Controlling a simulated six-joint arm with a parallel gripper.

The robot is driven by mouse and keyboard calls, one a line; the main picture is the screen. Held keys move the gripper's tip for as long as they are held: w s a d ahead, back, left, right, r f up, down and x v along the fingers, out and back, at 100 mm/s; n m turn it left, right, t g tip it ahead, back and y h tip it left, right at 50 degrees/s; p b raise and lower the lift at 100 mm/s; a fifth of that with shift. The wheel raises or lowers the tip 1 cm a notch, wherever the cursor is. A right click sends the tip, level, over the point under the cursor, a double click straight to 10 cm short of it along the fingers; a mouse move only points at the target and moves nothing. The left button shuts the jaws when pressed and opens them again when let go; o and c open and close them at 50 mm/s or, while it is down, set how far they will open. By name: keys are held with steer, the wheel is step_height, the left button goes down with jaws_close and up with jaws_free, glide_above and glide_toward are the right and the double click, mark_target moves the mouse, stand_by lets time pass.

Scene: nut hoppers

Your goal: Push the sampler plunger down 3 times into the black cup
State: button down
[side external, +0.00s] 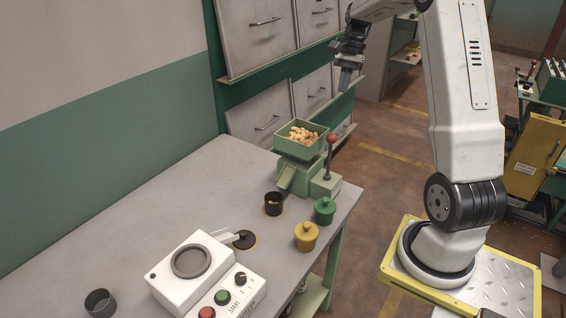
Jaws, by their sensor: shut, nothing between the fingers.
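The green sampler (299,168) stands at the far right end of the grey table, with nuts (300,136) in its top hopper. Its plunger (331,146) is a thin upright rod with a red knob, on the sampler's right side. The black cup (273,204) stands below the sampler's chute and has some light-coloured pieces inside. My gripper (345,82) is shut and empty, pointing down. In the picture it is above and slightly right of the red knob, apart from it.
A white machine (198,270) with buttons and a dark cup (100,303) are at the front. The table's (185,195) left middle is clear. Grey drawers (262,35) line the wall behind.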

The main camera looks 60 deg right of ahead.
mark_target(334, 135)
steer(key=s+a+r+m+t+h, duration=0.1)
steer(key=s+m+t, duration=0.1)
steer(key=m, duration=0.4)
steer(key=s+a+r+m+t+h, duration=0.1)
steer(key=s+a+r+m, duration=0.1)
steer(key=s+m, duration=0.2)
steer(key=shift+m+t, duration=0.4)
steer(key=shift+m, duration=1.3)
steer(key=shift+s+a, duration=0.1)
steer(key=shift+f, duration=0.1)
steer(key=x, duration=1.4)
